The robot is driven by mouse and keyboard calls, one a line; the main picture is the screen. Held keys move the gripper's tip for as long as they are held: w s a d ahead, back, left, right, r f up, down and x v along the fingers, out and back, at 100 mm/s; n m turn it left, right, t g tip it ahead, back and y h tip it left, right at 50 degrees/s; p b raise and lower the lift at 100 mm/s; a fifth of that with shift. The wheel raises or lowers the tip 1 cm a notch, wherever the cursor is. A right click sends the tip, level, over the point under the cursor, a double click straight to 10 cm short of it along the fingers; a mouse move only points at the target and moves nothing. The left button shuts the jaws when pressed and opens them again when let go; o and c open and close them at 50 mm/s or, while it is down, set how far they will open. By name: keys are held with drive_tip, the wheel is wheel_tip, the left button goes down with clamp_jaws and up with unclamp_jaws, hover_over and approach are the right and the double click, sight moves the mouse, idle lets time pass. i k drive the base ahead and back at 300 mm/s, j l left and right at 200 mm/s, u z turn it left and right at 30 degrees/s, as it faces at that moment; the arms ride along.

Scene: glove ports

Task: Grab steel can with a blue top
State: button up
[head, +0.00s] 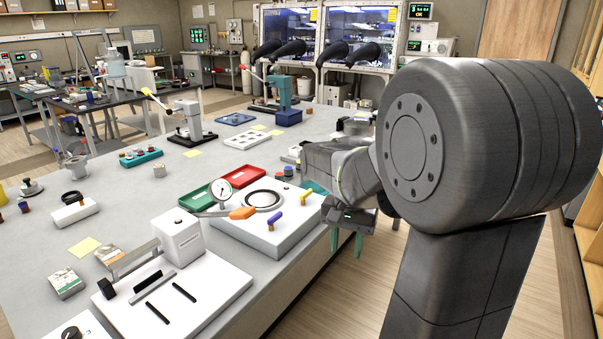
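My gripper (346,250) hangs past the right edge of the workbench, with its two green fingers pointing down and apart. Nothing shows between them. A small dark cylinder with a bluish top (288,172) stands right of the red tray (242,177). Another small dark piece with a bluish look (24,207) stands at the far left of the bench. Both are too small to tell which, if either, is the steel can with a blue top. My arm hides the part of the bench behind it.
The workbench (120,205) holds a white block with a dial gauge (222,190), a green tray (196,199), a white slotted fixture (215,285), a lever press (190,122) and a blue bin (288,117). Open wooden floor (335,290) lies right of the bench.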

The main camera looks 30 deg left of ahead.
sight(288, 171)
drive_tip(key=i+j+u, duration=0.2)
drive_tip(key=i, duration=0.55)
drive_tip(key=i+l+u, duration=0.25)
drive_tip(key=i, duration=0.5)
drive_tip(key=i+u, duration=0.2)
drive_tip(key=i, duration=0.55)
drive_tip(key=i+j+u, duration=0.1)
drive_tip(key=u, duration=0.3)
drive_tip(key=i+u, duration=0.55)
drive_tip(key=u, duration=0.25)
